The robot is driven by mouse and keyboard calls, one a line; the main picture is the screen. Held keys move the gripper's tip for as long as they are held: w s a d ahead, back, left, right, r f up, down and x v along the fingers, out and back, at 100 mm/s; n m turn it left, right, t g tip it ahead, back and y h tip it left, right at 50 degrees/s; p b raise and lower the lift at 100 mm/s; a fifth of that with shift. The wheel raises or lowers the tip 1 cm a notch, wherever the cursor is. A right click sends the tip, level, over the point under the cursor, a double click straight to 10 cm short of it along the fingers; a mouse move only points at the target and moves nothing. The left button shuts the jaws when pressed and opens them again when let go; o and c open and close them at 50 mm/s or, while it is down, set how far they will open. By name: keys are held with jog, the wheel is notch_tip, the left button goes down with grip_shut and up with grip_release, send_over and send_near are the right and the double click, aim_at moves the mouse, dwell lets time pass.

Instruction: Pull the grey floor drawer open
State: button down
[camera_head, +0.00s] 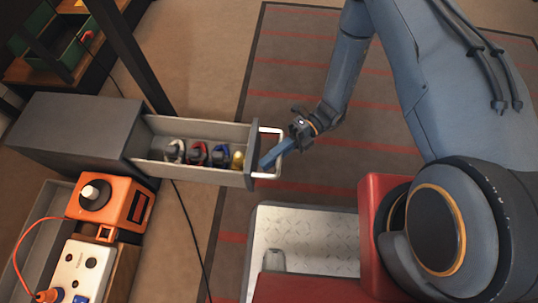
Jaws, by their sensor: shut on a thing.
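The grey floor drawer (195,178) stands pulled well out of its grey cabinet (70,132) toward the right. Several small items lie in it: tools or clips with white, red and blue parts, and a yellow piece (237,160) near the front. A pale loop handle (276,140) sticks out from the drawer's dark front panel. My gripper (271,160) reaches in from the right and is shut on the handle. The exact contact of the fingers on the bar is partly hidden.
An orange device (122,205) with a white knob and a white panel box (82,265) stand at the lower left. A green bin (65,48) is at the upper left, near a dark post (130,55). A dark red-striped rug (300,75) lies open right of the drawer. A cable crosses the floor below it.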

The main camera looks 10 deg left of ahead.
jog(key=shift+s, duration=0.1)
jog(key=c, duration=1.7)
grip_release()
jog(key=shift+d, duration=0.1)
jog(key=p+v, duration=0.1)
jog(key=v, duration=0.6)
jog(key=shift+w+d, duration=0.25)
jog(key=shift+w, duration=0.1)
jog(key=shift+s, duration=0.1)
